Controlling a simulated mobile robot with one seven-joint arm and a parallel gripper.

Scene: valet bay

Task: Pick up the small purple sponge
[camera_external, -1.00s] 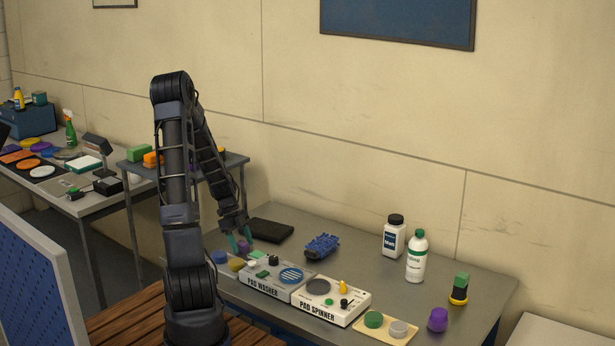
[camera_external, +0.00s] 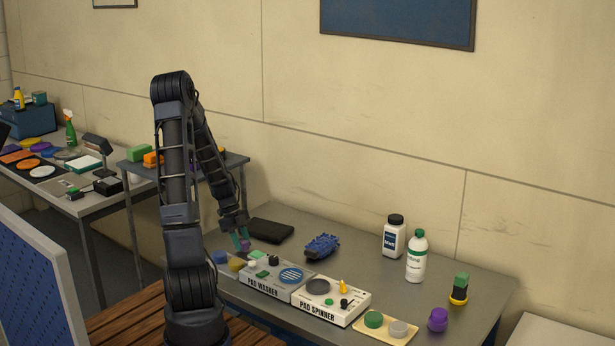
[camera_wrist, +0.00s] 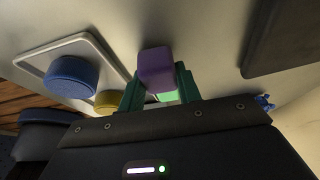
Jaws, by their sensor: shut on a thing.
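The small purple sponge (camera_wrist: 156,66) is a block between the green fingers of my gripper (camera_wrist: 160,86) in the wrist view. My gripper is shut on it. In the external view, the purple sponge (camera_external: 245,246) shows small between the fingertips of my gripper (camera_external: 241,238), low over the back left of the grey bench. I cannot tell whether the sponge still touches the bench. The fingers hide part of its sides.
A blue round pad (camera_wrist: 72,76) and a yellow one (camera_wrist: 108,100) are close by. The pad washer (camera_external: 264,283) and pad spinner (camera_external: 331,300) stand in front. A dark flat item (camera_external: 270,230) lies behind right. A blue lumpy item (camera_external: 321,246) and bottles (camera_external: 416,256) are further right.

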